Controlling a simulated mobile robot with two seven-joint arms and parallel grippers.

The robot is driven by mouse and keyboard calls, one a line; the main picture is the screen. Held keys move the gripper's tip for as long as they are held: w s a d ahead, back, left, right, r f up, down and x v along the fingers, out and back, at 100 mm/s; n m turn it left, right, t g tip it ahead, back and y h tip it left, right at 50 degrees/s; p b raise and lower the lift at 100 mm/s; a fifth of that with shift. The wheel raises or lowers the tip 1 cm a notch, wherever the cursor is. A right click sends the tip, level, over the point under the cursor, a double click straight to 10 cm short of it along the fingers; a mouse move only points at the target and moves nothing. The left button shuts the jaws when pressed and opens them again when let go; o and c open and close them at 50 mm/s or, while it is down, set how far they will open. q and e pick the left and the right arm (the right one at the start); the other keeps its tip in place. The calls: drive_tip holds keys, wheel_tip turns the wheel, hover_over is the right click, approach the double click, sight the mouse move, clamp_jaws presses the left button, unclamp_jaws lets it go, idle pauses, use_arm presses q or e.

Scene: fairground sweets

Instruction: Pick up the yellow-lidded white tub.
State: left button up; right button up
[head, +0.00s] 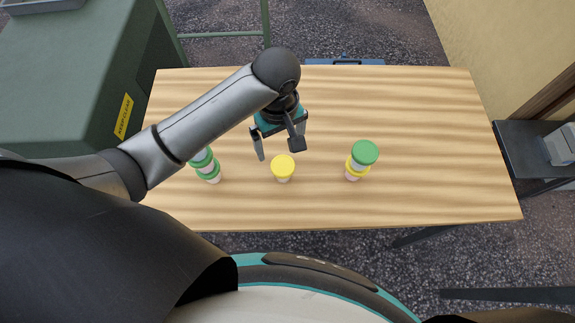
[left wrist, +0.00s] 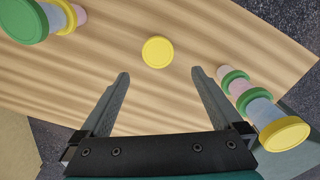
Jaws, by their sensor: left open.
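The yellow-lidded white tub (head: 283,168) stands upright and alone near the middle of the wooden table. In the left wrist view, its round yellow lid (left wrist: 157,52) shows from above, and its body is hidden under the lid. My left gripper (head: 278,151) is open and empty, above the table and just behind the tub in the head view. In the left wrist view, the tub appears beyond the fingertips (left wrist: 161,74), between their lines and not touched. My right gripper is in neither view.
A stack of tubs with green lids (head: 209,171) stands left, partly behind my arm; its yellow top lid (left wrist: 285,135) shows in the left wrist view. Right stands a green-lidded tub (head: 365,152) on a yellow-lidded one (head: 353,171). Bare table (head: 430,130) lies around them.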

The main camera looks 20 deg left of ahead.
sight(281, 166)
use_arm(q)
wheel_tip(281, 166, down, 9)
drive_tip(key=shift+f+b, duration=0.15)
drive_tip(key=shift+b, duration=0.75)
drive_tip(key=shift+w+d+f+b, duration=0.1)
drive_tip(key=shift+f+b, duration=0.25)
drive_tip(key=shift+f, duration=1.1)
drive_tip(key=shift+w+d+f+b, duration=0.1)
drive_tip(key=shift+f+b, duration=0.2)
drive_tip(key=shift+f, duration=1.1)
drive_tip(key=c, duration=1.3)
